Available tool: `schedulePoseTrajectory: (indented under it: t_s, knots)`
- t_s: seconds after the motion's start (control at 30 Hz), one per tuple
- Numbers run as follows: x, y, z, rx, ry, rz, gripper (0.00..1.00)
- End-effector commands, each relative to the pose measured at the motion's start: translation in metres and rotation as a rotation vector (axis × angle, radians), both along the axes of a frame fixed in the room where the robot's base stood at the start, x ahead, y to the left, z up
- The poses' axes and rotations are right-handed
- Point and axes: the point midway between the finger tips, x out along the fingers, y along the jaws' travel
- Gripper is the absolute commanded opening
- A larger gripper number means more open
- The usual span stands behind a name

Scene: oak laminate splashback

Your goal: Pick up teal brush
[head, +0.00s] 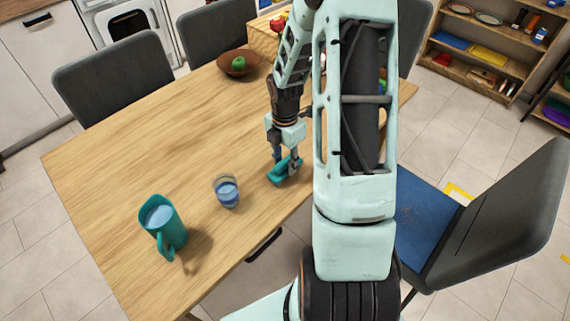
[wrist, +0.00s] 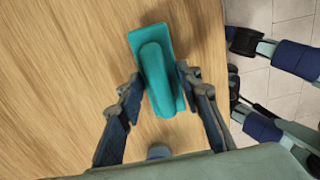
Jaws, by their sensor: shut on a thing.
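The teal brush (head: 284,170) is at the right front part of the wooden table, below my gripper (head: 287,160). In the wrist view the teal brush (wrist: 155,72) has a flat rectangular base and a raised rounded grip along its top. The two fingers of my gripper (wrist: 155,90) stand on either side of the brush, shut on its raised grip. The brush appears to be at the table surface; I cannot tell whether it is lifted.
A teal pitcher (head: 163,226) and a glass of blue liquid (head: 227,192) stand left of the brush. A brown bowl (head: 239,65) with a green apple is at the back. A chair with a blue seat (head: 418,212) is at right. The table's (head: 120,150) left half is mostly clear.

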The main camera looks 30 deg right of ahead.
Motion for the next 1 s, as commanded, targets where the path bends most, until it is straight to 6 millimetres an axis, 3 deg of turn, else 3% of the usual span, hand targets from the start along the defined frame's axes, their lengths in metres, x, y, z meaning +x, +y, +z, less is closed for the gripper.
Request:
schedulePoseTrajectory:
  t_s: [0.17,0.5,0.8,1.0]
  knots:
    - [0.001,-0.001,0.027,-0.002,-0.004,-0.001,0.06]
    - [-0.053,0.004,0.089,-0.004,-0.003,-0.003,0.06]
    - [-0.112,0.011,0.112,-0.003,0.0,-0.003,0.06]
    - [-0.132,0.014,0.121,-0.001,0.001,-0.001,0.06]
